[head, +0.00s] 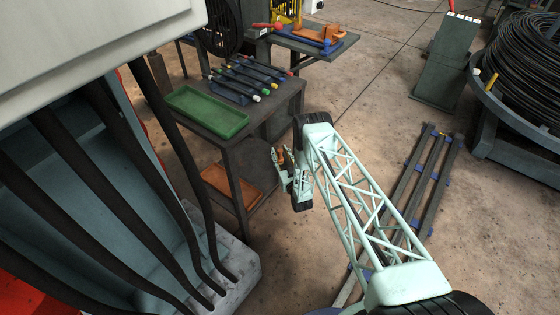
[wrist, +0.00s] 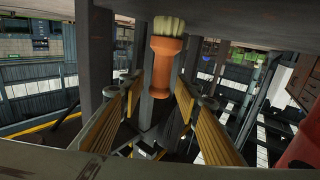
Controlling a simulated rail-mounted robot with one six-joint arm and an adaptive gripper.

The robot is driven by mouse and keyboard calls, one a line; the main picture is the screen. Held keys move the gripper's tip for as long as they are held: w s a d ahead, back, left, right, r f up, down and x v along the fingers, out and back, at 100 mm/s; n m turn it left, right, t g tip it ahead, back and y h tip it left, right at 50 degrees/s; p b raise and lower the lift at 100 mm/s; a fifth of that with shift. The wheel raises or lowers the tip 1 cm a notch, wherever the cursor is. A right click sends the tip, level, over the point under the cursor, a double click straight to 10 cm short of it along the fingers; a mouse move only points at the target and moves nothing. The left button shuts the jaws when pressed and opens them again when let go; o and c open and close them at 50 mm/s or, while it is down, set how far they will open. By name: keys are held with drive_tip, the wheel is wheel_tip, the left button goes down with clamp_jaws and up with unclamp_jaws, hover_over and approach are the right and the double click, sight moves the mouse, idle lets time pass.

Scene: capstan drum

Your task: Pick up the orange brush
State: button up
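The orange brush (wrist: 162,70) stands near upright in the wrist view, pale bristles at the top and orange body below. It lies in line with the gap between the fingertips of my gripper (wrist: 158,88). The ribbed yellow finger pads are spread on either side, with a visible gap on the left. On the right the brush and the finger overlap in the picture, so contact cannot be told. In the head view my gripper (head: 285,168) is beside the workbench, below its top; a small orange-brown patch there may be the brush. Its lower end is unclear.
The workbench (head: 246,137) carries a green tray (head: 207,112) and several dark tools with coloured ends (head: 246,78). Its lower shelf (head: 228,187) is left of my gripper. Low rails (head: 425,180) lie on the floor to the right. A dark slab fills the wrist view's top.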

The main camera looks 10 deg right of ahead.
idle(0.5)
drive_tip(key=c, duration=0.9)
drive_tip(key=shift+r, duration=0.1)
drive_tip(key=shift+r+p, duration=0.3)
drive_tip(key=shift+r, duration=0.3)
wheel_tip(320, 180, up, 2)
drive_tip(key=shift+s+r+p, duration=0.1)
drive_tip(key=shift+r+p, duration=0.15)
drive_tip(key=shift+p, duration=0.4)
drive_tip(key=s+p, duration=0.1)
drive_tip(key=s, duration=0.4)
drive_tip(key=s+a+p, duration=0.1)
drive_tip(key=s, duration=0.4)
drive_tip(key=s+r+p, duration=0.1)
drive_tip(key=s, duration=0.4)
drive_tip(key=shift+s+a+r+p, duration=0.1)
drive_tip(key=shift+s+a+p, duration=0.2)
drive_tip(key=shift+a+p, duration=0.1)
